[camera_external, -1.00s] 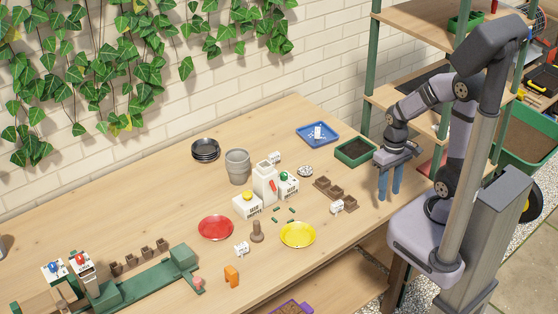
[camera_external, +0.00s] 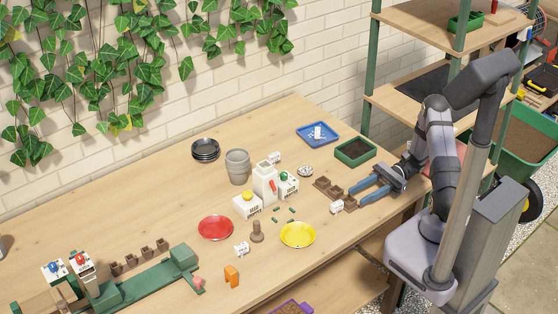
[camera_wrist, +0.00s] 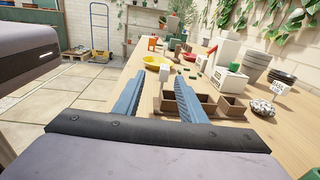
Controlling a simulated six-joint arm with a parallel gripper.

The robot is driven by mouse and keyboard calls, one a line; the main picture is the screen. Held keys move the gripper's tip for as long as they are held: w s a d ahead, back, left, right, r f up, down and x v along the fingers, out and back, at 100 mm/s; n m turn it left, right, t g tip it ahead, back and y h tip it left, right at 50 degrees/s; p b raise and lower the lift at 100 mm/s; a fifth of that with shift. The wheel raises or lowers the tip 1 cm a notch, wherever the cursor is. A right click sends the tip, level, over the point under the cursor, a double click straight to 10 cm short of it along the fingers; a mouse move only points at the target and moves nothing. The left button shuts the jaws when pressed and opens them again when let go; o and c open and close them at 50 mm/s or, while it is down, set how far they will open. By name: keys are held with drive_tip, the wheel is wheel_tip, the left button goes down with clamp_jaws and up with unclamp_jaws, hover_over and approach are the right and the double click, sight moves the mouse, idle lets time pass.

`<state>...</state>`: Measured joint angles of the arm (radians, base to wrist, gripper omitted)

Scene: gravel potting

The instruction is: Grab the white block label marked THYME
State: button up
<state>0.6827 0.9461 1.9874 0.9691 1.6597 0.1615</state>
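Small white block labels stand on the table: one (camera_external: 337,206) beside the brown pots, one (camera_external: 242,248) near the front edge, one (camera_external: 274,157) at the back by the white boxes. Their lettering is too small to read, so I cannot tell which is marked THYME. My gripper (camera_external: 356,199) is low over the right end of the table, its blue fingers apart and empty, pointing left toward the label beside the pots. In the wrist view, a white label (camera_wrist: 164,73) shows ahead, between the fingertips of my gripper (camera_wrist: 161,80). Another label (camera_wrist: 280,88) is at the right.
Brown pots (camera_external: 328,188) lie close beyond the fingers. A green tray (camera_external: 355,152) and a blue tray (camera_external: 318,135) are behind. Yellow (camera_external: 297,235) and red (camera_external: 215,228) saucers and a wooden tamper (camera_external: 257,233) stand further left. White boxes (camera_external: 247,208) stand mid-table.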

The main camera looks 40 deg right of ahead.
sight(342, 202)
drive_tip(key=shift+w+d+t, duration=0.25)
drive_tip(key=shift+t, duration=0.05)
drive_tip(key=shift+w+a+p, duration=0.15)
drive_tip(key=shift+a+p, duration=0.35)
drive_tip(key=shift+a, duration=0.95)
drive_tip(key=shift+w+a+f+p, duration=0.1)
drive_tip(key=shift+w+a+p, duration=0.2)
drive_tip(key=shift+a, duration=0.85)
drive_tip(key=shift+w+a+f+p, duration=0.1)
drive_tip(key=shift+a+p, duration=0.25)
drive_tip(key=shift+a, duration=0.75)
clamp_jaws()
